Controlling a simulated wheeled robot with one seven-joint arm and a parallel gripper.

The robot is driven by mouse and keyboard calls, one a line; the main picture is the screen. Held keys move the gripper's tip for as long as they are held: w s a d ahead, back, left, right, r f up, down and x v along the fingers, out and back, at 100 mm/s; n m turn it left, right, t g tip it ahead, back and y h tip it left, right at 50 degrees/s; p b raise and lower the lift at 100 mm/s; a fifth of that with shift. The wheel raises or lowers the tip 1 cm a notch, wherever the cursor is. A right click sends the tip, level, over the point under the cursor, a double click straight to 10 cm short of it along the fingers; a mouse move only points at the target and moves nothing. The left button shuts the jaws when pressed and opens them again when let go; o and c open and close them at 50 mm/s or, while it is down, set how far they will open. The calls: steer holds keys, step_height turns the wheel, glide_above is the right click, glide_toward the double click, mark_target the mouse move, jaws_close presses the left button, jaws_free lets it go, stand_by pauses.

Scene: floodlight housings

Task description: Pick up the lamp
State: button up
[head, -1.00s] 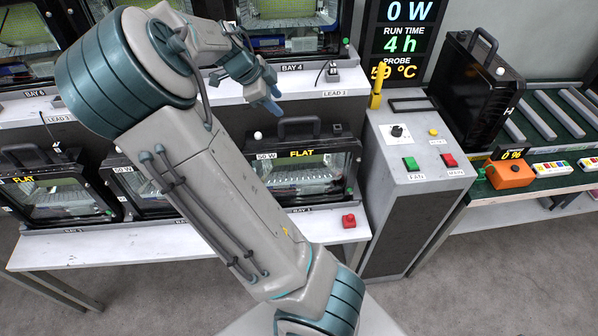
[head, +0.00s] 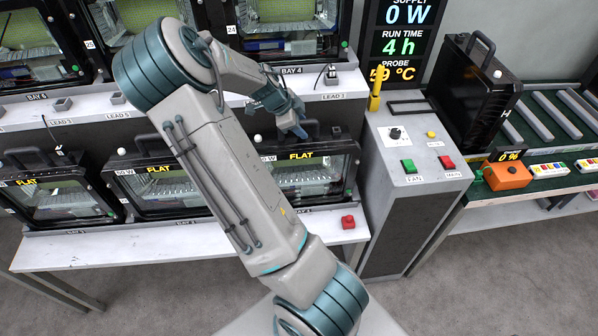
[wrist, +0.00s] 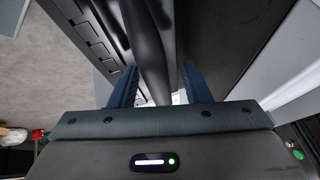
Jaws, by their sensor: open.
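A black floodlight (head: 325,172) with a glass front and a yellow FLAT tag stands upright on the lower white bench, at the right end of its row. My gripper (head: 301,131) is just above the top of this lamp in the head view, pointing down. In the wrist view my open gripper (wrist: 161,88) has its two blue fingers either side of the lamp's dark handle (wrist: 148,45), with gaps showing. The handle is mostly hidden behind my gripper in the head view. I cannot tell how far the fingertips are below the bar.
Other floodlights marked FLAT (head: 165,185) stand to the left, with more on the upper shelf (head: 235,102). A red button (head: 348,222) sits on the bench front. A grey control console (head: 415,150) stands close on the right, and a black lamp (head: 474,95) stands beyond it.

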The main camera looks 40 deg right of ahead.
steer(key=shift+d+f, duration=0.2)
steer(key=shift+f, duration=0.3)
jaws_close()
stand_by(1.0)
steer(key=shift+w+d+r, duration=0.1)
steer(key=shift+r, duration=0.1)
